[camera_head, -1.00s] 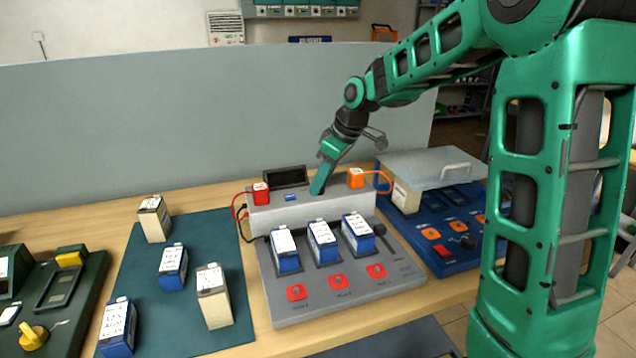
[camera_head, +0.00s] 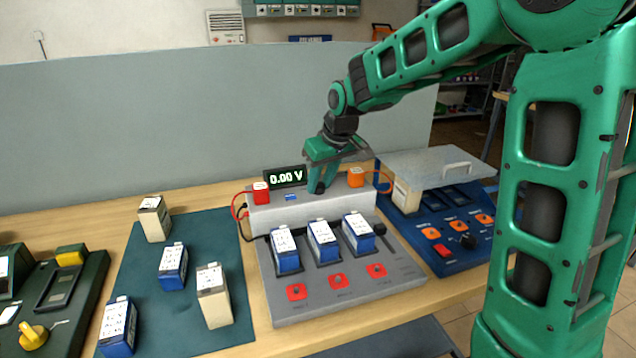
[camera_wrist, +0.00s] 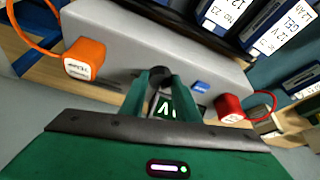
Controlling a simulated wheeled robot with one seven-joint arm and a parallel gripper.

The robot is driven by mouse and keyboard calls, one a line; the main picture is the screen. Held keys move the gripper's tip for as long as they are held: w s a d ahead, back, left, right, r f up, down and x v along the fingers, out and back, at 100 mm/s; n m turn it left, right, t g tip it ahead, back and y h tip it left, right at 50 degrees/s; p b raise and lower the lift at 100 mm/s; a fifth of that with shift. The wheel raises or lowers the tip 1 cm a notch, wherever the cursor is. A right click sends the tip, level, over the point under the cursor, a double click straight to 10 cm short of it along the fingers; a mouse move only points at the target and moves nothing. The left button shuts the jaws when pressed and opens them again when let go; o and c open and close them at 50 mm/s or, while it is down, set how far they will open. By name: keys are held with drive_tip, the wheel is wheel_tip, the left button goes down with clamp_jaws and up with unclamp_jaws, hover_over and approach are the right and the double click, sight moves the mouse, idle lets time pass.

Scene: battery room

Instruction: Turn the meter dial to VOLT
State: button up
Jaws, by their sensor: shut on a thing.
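The grey meter box (camera_head: 283,215) stands at the back of the grey battery station. Its small black display (camera_head: 285,177) is lit and reads 0.00 V. My gripper (camera_head: 318,188) points down onto the top of the box, right of the display. In the wrist view my gripper (camera_wrist: 158,88) is shut on the dark dial (camera_wrist: 159,76), whose upper part shows between the fingertips. The fingers hide most of the dial and its pointer in the head view. A blue label (camera_head: 291,197) lies on the box top beside it.
A red plug (camera_head: 261,193) and an orange plug (camera_head: 355,177) with cables flank the dial. Blue batteries (camera_head: 322,241) sit in front of the box. A clear cover (camera_head: 425,168) is over the blue panel (camera_head: 440,262) at right. More batteries stand on the mat (camera_head: 196,340).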

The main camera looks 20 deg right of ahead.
drive_tip(key=m+h, duration=0.1)
drive_tip(key=m, duration=0.3)
drive_tip(key=shift+a+m+h, duration=0.2)
drive_tip(key=shift+m+h, duration=0.2)
idle(0.4)
drive_tip(key=o, duration=1)
drive_tip(key=shift+o, duration=0.2)
drive_tip(key=v, duration=1)
drive_tip(key=shift+s+r, duration=0.15)
drive_tip(key=shift+r, duration=0.15)
drive_tip(key=shift+a, duration=0.15)
